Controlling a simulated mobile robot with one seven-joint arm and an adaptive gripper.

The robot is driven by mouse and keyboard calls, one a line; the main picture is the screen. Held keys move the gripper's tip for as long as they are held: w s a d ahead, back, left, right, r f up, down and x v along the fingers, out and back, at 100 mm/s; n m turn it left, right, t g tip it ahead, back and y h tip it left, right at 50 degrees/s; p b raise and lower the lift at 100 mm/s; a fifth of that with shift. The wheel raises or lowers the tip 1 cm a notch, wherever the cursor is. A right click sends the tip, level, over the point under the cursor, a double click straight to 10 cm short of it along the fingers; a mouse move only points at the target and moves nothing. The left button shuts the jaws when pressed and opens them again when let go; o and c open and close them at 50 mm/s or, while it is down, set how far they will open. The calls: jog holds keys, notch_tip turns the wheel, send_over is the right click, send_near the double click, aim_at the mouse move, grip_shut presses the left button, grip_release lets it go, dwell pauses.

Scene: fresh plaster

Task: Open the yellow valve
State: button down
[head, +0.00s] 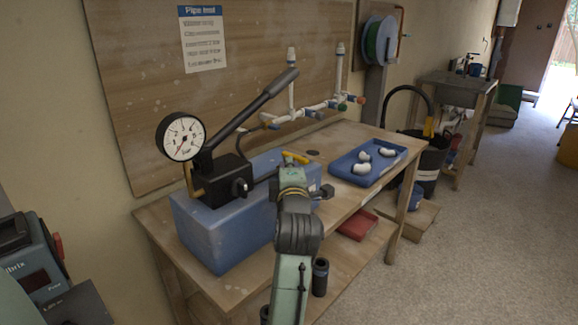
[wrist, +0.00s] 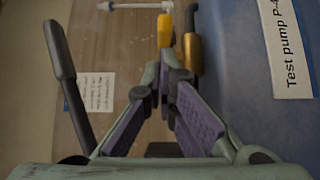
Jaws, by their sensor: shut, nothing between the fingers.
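The yellow valve shows in the head view as a yellow lever (head: 295,158) at the far end of the blue test pump (head: 222,222), just beyond my gripper (head: 292,172). In the wrist view the yellow lever (wrist: 165,30) lies just ahead of my fingertips (wrist: 169,68), beside a brass fitting (wrist: 193,48). My gripper is shut and empty. In the wrist view the fingertips appear close to the lever's near end; I cannot tell whether they touch it. The valve body is largely hidden in the head view.
A pump handle (head: 252,110) and a round gauge (head: 181,138) rise from the pump on the wooden bench (head: 335,140). A blue tray (head: 345,180) with white fittings stands to the right. White pipework (head: 291,85) runs along the board behind.

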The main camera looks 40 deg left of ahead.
jog(key=shift+w+d+n+g+y, duration=0.2)
jog(key=shift+n+g+y, duration=0.1)
jog(key=shift+y, duration=0.1)
